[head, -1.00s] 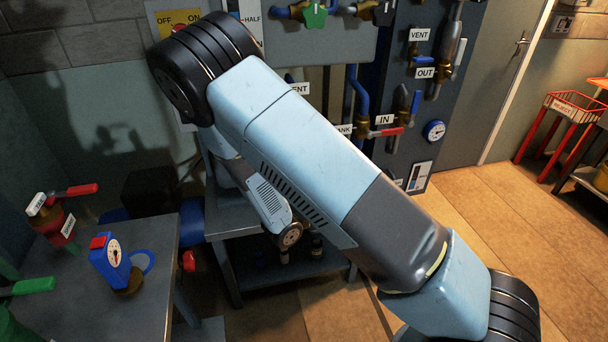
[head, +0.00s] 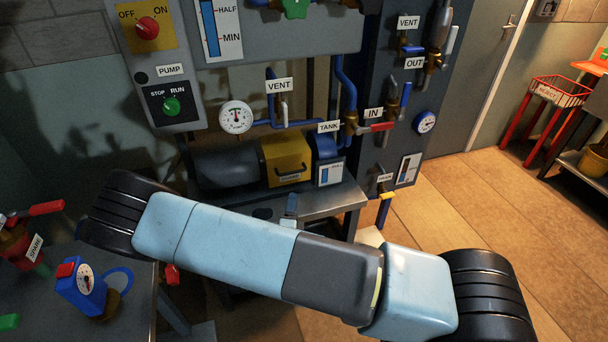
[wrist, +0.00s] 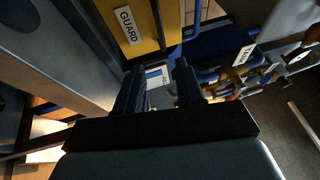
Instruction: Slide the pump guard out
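The pump guard (head: 285,152) is a yellow box cover with a dark handle and a GUARD label, set over the pump on the grey bench. It also shows in the wrist view (wrist: 145,42), at the top, with its label tilted. My gripper (wrist: 159,72) is open in the wrist view, with a clear gap between its two dark fingers. The guard appears beyond the fingertips, up and to the left, and nothing is seen held. In the head view my arm crosses in front of the bench and hides most of the gripper.
The dark pump body (head: 225,168) sits left of the guard. A small level gauge (head: 330,174) and the blue tank part are close on the right. The pump switch panel (head: 160,70) is up left. A side table (head: 125,290) is at lower left.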

